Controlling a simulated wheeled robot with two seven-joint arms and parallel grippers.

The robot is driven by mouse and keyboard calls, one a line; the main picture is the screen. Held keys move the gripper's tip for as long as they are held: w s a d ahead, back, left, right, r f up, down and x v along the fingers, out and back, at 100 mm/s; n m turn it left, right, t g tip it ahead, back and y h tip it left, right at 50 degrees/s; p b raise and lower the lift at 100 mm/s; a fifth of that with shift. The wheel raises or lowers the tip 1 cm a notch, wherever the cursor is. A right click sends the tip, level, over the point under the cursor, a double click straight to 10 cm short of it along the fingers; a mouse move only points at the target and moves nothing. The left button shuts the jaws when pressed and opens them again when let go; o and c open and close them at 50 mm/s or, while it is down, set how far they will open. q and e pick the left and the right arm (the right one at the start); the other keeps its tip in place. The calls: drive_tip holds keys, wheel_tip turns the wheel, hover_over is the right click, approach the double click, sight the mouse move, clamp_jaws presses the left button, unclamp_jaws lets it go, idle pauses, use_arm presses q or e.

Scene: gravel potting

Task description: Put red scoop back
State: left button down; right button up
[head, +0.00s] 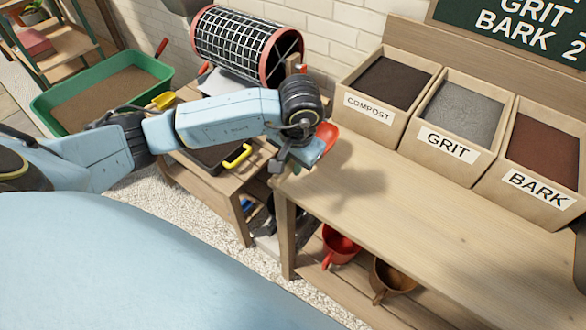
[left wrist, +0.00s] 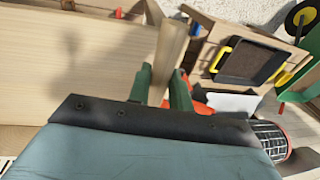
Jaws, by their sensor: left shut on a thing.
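The red scoop (head: 325,141) is in my left gripper (head: 284,160), over the left end of the wooden bench (head: 430,215). In the left wrist view my gripper's green fingers (left wrist: 163,88) are shut on its pale wooden handle (left wrist: 170,50). A bit of its red part shows beside the fingers (left wrist: 202,108); the rest is hidden by the gripper. The scoop is held above the bench with its shadow on the top. My right gripper is not in view.
Bins of compost (head: 352,106), grit (head: 440,147) and bark (head: 535,192) stand at the bench's back. A mesh drum (head: 235,42) and a yellow-handled tray (head: 215,155) are on a lower table at left. Red (head: 340,245) and brown (head: 392,276) vessels sit below. The bench's front is clear.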

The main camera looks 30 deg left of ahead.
use_arm(q)
drive_tip(key=shift+f, duration=1.3)
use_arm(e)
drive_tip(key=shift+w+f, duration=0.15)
use_arm(q)
drive_tip(key=shift+f, duration=0.1)
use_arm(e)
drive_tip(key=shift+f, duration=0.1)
use_arm(q)
drive_tip(key=c, duration=1.3)
unclamp_jaws()
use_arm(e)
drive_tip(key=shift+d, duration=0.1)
use_arm(q)
drive_tip(key=shift+s+d+r+p, duration=0.2)
drive_tip(key=shift+d+r, duration=0.1)
drive_tip(key=shift+r, duration=1.7)
drive_tip(key=shift+s+d+r+p, duration=0.15)
drive_tip(key=shift+d+r, duration=0.15)
drive_tip(key=shift+r, duration=1.7)
drive_tip(key=shift+s+d+r+p, duration=0.1)
drive_tip(key=shift+s+d+r, duration=0.15)
drive_tip(key=shift+r, duration=1.75)
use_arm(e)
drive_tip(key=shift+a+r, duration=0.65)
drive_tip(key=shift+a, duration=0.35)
